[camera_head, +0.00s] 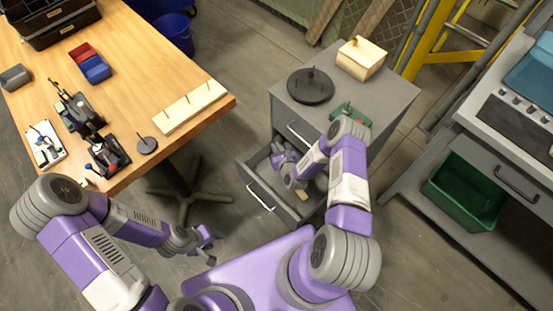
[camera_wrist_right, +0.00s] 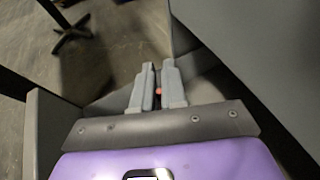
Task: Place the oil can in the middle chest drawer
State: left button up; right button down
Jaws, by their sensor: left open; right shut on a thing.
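The grey chest (camera_head: 395,98) stands right of the wooden table. The drawer below its top one, the middle drawer (camera_head: 248,172), is pulled out. My right gripper (camera_head: 277,157) is inside that open drawer, low between its walls. In the right wrist view the fingers (camera_wrist_right: 158,92) are nearly closed, with a small red part of the oil can (camera_wrist_right: 158,91) between them; the rest of the can is hidden. The drawer wall (camera_wrist_right: 45,125) shows at the left there. My left gripper (camera_head: 207,238) is open and empty, over the floor beside the table.
On the chest top are a dark round plate (camera_head: 311,88), a pale wooden box (camera_head: 361,58) and a green-and-red object (camera_head: 350,113) close to my right arm. The wooden table (camera_head: 140,60) holds tools and bins. A green crate (camera_head: 465,190) sits under the right-hand bench.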

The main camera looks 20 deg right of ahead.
notch_tip(320, 180, down, 8)
jog(key=b, duration=0.2)
jog(key=shift+b, duration=0.4)
jog(key=shift+r, duration=0.1)
jog(key=c, duration=1.6)
grip_release()
jog(key=shift+c, duration=0.2)
jog(key=o, duration=0.5)
jog(key=shift+c, duration=0.2)
jog(key=p+v, duration=0.6)
jog(key=v, duration=0.6)
jog(key=shift+p, duration=0.35)
